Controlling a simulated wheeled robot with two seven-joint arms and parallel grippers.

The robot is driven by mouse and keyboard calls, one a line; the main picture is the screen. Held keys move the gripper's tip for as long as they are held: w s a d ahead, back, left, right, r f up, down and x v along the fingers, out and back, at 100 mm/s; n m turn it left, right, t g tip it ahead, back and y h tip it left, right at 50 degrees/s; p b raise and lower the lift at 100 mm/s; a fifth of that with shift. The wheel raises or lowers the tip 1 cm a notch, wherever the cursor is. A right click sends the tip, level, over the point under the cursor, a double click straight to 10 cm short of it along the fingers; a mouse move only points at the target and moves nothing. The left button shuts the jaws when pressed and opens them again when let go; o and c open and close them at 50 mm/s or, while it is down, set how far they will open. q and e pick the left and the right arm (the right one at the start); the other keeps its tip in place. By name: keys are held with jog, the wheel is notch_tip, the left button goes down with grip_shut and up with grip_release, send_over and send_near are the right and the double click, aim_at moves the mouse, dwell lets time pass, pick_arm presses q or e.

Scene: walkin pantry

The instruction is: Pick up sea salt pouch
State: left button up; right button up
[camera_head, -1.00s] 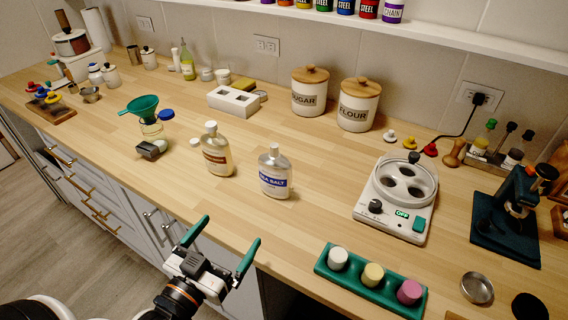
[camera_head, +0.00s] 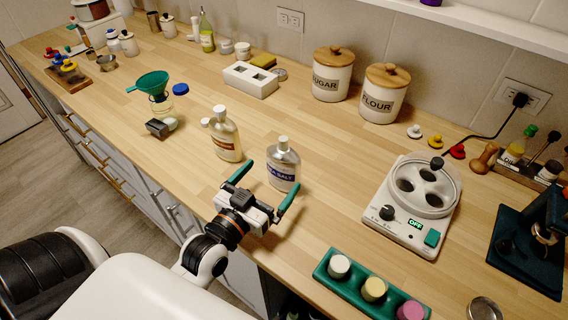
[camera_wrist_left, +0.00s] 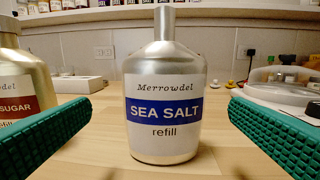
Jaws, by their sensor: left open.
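The sea salt pouch (camera_head: 283,168) is a silver bottle-shaped refill with a white and blue label, upright on the wooden counter. In the left wrist view the sea salt pouch (camera_wrist_left: 163,100) stands centred between the fingers, with a gap on each side. My left gripper (camera_head: 266,184) is open with green fingers, just in front of the pouch and not touching it. It also shows in the left wrist view (camera_wrist_left: 160,128). My right gripper is not in view.
A gold sugar refill pouch (camera_head: 226,138) stands close to the left of the salt. A white device with round wells (camera_head: 415,200) is to the right. A green tray with coloured jars (camera_head: 350,290) lies at the front edge. Sugar (camera_head: 333,75) and flour canisters (camera_head: 384,95) stand behind.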

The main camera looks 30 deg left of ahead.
aim_at(278, 172)
pick_arm(q)
jog(key=shift+w+d+f+p, duration=0.1)
jog(key=shift+w+p, duration=0.15)
jog(key=shift+w, duration=0.7)
jog(key=shift+w+d+r+p, duration=0.1)
jog(key=shift+w+d+p, duration=0.1)
jog(key=shift+w, duration=0.75)
jog(key=shift+w+d+f+p, duration=0.1)
jog(key=shift+w+p, duration=0.15)
jog(key=shift+w, duration=0.7)
jog(key=c, duration=1.2)
